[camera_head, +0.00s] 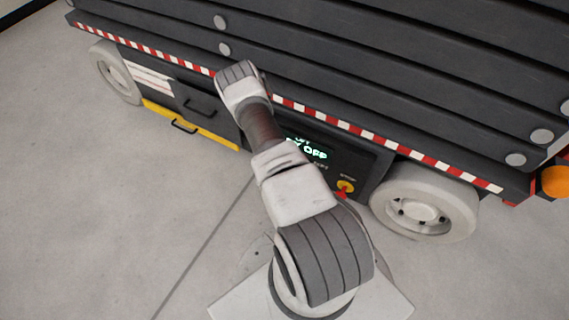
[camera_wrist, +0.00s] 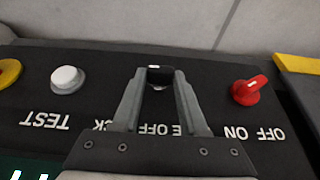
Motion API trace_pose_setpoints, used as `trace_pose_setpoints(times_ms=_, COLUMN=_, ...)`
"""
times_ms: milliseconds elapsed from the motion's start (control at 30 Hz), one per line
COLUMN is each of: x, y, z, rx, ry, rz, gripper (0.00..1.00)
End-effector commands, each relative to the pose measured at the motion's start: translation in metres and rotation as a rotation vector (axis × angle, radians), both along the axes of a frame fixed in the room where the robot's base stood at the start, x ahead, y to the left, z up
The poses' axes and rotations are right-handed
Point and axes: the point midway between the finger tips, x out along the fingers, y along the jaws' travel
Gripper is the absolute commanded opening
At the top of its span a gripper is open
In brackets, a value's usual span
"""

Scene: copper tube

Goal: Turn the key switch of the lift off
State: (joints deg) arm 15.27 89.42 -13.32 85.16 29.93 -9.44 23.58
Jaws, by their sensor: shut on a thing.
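The lift's key switch (camera_wrist: 160,84) has a black key head. In the wrist view it sits between the fingertips of my gripper (camera_wrist: 160,74), which is shut on it. The label below it is upside down and partly covered by the fingers; "E OFF" and "CK" show. In the head view my arm hides the gripper and key.
A red rotary knob (camera_wrist: 247,90) marked OFF and ON is right of the key. A white TEST button (camera_wrist: 68,79) is to the left, with a yellow round part (camera_wrist: 8,73) beyond. A white wheel (camera_head: 423,211) stands right of the panel. Grey floor (camera_head: 110,230) is open.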

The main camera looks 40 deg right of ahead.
Motion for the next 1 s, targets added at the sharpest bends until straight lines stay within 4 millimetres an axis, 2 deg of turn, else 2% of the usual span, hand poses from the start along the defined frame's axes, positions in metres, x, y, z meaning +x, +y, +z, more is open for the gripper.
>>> trace_pose_setpoints(times_ms=133, x=0.001, y=0.002, z=-0.001, rx=0.002, ry=-0.001, rz=0.002, gripper=0.00)
trace_pose_setpoints(times_ms=167, x=0.001, y=0.002, z=-0.001, rx=0.002, ry=-0.001, rz=0.002, gripper=0.48)
trace_pose_setpoints(times_ms=300, x=0.001, y=0.001, z=-0.001, rx=0.001, ry=-0.001, rz=0.002, gripper=0.72)
trace_pose_setpoints(times_ms=667, x=0.000, y=0.002, z=0.005, rx=0.001, ry=0.000, rz=0.000, gripper=0.72)
trace_pose_setpoints(times_ms=767, x=-0.002, y=0.006, z=0.017, rx=0.001, ry=0.000, rz=0.000, gripper=0.72)
trace_pose_setpoints(times_ms=1000, x=-0.009, y=0.025, z=0.070, rx=0.000, ry=-0.001, rz=0.003, gripper=0.72)
